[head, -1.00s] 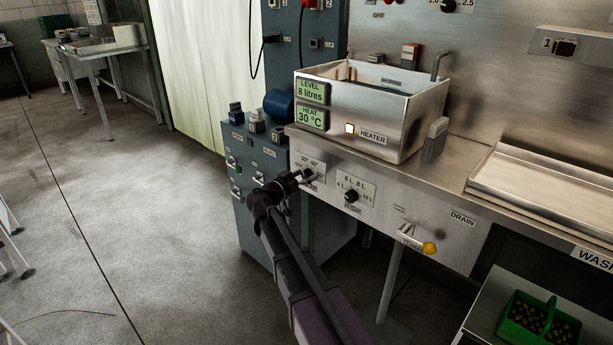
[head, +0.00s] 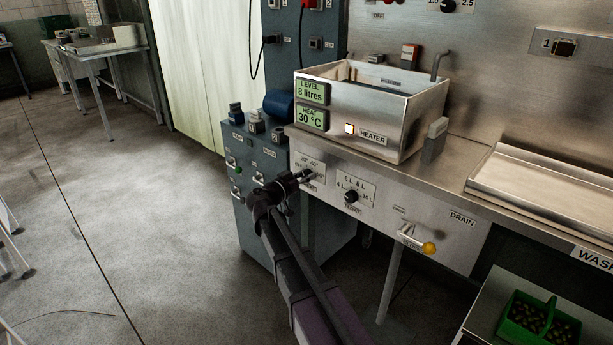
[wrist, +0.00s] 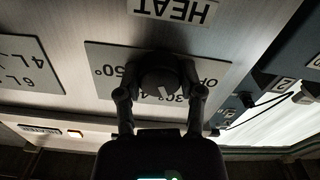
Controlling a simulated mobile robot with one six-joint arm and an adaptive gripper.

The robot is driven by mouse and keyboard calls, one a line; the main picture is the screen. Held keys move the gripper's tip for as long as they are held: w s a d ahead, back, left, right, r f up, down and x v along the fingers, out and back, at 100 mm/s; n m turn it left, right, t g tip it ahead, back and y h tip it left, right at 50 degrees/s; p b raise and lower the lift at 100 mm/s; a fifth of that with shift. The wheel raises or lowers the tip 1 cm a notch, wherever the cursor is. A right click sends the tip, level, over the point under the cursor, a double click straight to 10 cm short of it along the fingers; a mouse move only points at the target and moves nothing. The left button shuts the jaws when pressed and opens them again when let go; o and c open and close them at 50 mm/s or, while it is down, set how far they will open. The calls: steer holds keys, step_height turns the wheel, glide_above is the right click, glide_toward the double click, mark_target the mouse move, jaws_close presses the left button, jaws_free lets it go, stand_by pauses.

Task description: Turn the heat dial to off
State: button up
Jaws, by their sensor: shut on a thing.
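The heat dial (wrist: 160,76) is a dark round knob with a white pointer line, on a pale plate (wrist: 105,57) marked OFF, 30°, 50° and a partly hidden 4. In the wrist view, which is upside down, its pointer line slants toward the 30° and 4 marks. My gripper (wrist: 160,88) has a finger on each side of the dial and is shut on it. In the head view my gripper (head: 307,175) covers most of the dial. The heat display (head: 311,117) reads 30 °C, and the heater lamp (head: 350,129) looks lit.
The level dial (head: 351,196) sits just right on the same panel. Further right is the drain lever with a yellow knob (head: 429,248). The steel tank (head: 395,135) stands above, and a blue-grey cabinet (head: 265,205) stands left. Open floor lies to the left.

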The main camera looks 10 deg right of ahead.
steer(key=shift+a, duration=0.1)
steer(key=n, duration=0.4)
steer(key=shift+n, duration=0.4)
steer(key=n, duration=0.4)
steer(key=shift+a+n, duration=0.1)
steer(key=shift+n, duration=0.3)
steer(key=o, duration=1.1)
steer(key=shift+o, duration=0.3)
steer(key=v, duration=1.2)
